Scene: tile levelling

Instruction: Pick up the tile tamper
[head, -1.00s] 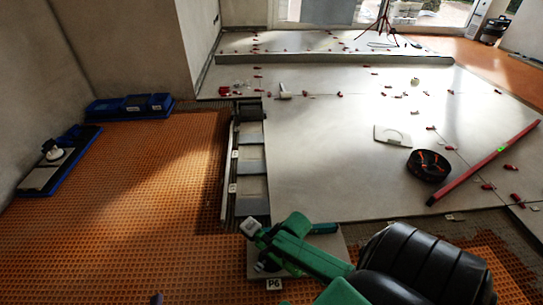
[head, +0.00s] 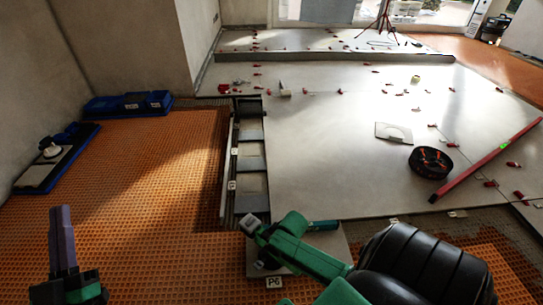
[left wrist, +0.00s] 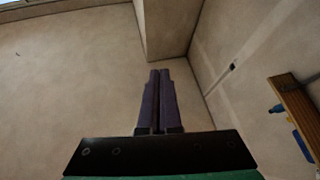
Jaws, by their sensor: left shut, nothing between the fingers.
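What looks like the tile tamper, a flat grey plate with a white round knob (head: 50,150), lies at the far left on a blue-edged tray (head: 78,152) by the wall. My left gripper (head: 62,215) shows at the lower left of the head view, purple fingers pointing up. It is shut and empty, well in front of the tamper and not touching it. In the left wrist view its fingers (left wrist: 158,95) lie together against bare walls. My right arm's green and black parts cross the bottom right; its fingers cannot be clearly made out.
Blue bins (head: 128,104) stand at the back left. Orange matting (head: 150,190) covers the left floor, mostly clear. Large grey tiles (head: 330,150) lie to the right, with red clips, a black reel (head: 430,162) and a long red level (head: 487,160).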

